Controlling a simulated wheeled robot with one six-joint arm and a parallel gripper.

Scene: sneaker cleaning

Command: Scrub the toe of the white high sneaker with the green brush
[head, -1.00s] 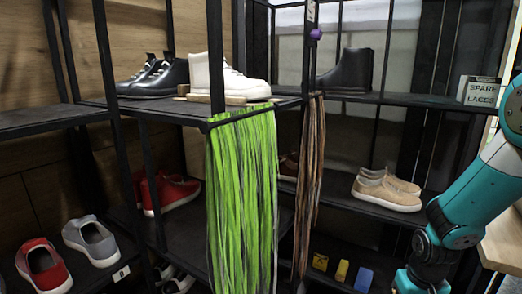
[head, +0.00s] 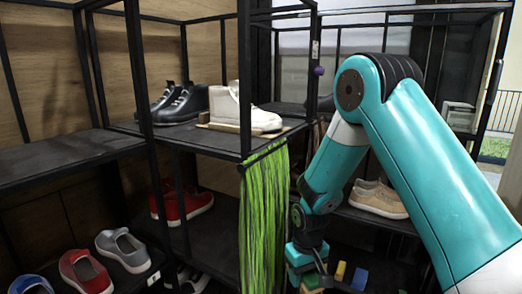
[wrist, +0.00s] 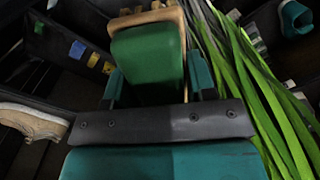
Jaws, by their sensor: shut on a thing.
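The white high sneaker (head: 244,111) stands on the upper shelf in the head view, its toe pointing right, partly behind a shelf post. A light wooden piece (head: 222,127) lies along its near side. My gripper (head: 306,262) hangs low at the right of the green laces, below the sneaker's shelf and apart from the sneaker. In the wrist view my gripper (wrist: 157,85) is shut on the green brush (wrist: 148,55), a green block with a pale wooden part at its far end. Its bristles cannot be made out.
Green laces (head: 263,215) hang from the shelf's front bar (head: 265,150), close to my gripper. Black shoes (head: 180,103) stand left of the sneaker. Tan shoes (head: 378,198) are on the right shelf. Blue (head: 359,279) and yellow (head: 340,271) blocks lie low behind my gripper.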

